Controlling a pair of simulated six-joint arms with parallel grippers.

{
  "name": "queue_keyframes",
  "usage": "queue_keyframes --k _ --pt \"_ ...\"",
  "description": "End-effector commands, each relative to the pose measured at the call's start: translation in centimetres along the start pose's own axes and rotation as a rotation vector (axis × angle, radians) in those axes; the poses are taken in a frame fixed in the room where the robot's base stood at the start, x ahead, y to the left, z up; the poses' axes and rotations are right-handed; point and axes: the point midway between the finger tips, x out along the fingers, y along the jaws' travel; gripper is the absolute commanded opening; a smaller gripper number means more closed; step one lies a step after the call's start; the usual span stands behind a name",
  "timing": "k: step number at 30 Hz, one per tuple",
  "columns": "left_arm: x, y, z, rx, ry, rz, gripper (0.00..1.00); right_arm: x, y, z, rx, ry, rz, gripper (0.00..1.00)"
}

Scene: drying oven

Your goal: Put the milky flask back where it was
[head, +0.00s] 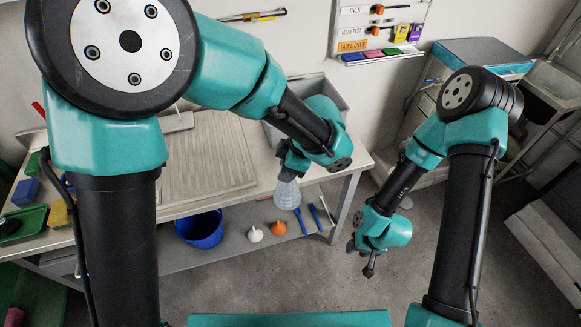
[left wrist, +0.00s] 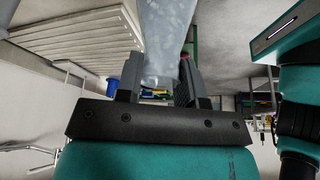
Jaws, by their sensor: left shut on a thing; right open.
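The milky flask (head: 287,194) is a translucent whitish conical vessel hanging below my left gripper (head: 287,172), near the front edge of the workbench. My left gripper is shut on the flask; its neck is between the fingers. In the left wrist view the flask (left wrist: 164,40) stands out from between the jaws (left wrist: 158,80) and runs off the top edge. My right gripper (head: 369,266) is open and empty, low over the floor, right of the bench.
The workbench carries a ribbed drainboard (head: 208,155) and a grey basin (head: 335,92). The lower shelf holds a blue bucket (head: 200,230), a white item (head: 255,234), an orange item (head: 279,228) and blue tools (head: 303,221). A green tray (head: 25,222) with coloured blocks is at left.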

Motion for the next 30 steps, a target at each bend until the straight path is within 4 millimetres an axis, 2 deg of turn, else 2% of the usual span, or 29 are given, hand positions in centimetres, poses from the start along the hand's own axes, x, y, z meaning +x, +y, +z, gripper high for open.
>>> queue_keyframes --k 7,11,17,30 --pt "0.0 0.1 -0.1 -0.001 0.000 0.000 0.00 0.0 0.0 0.0 0.000 0.000 0.000 0.43" --pt "0.1 0.8 -0.1 -0.001 0.000 0.000 0.00 0.0 0.0 0.0 0.000 0.000 0.000 0.43" --pt "0.6 4.0 -0.3 -0.003 -0.001 0.000 0.00 0.0 0.0 0.0 0.000 0.000 0.000 0.43" --pt "1.7 12.6 -0.8 -0.003 -0.001 0.000 0.00 0.0 0.0 0.0 0.000 0.000 0.000 0.43"
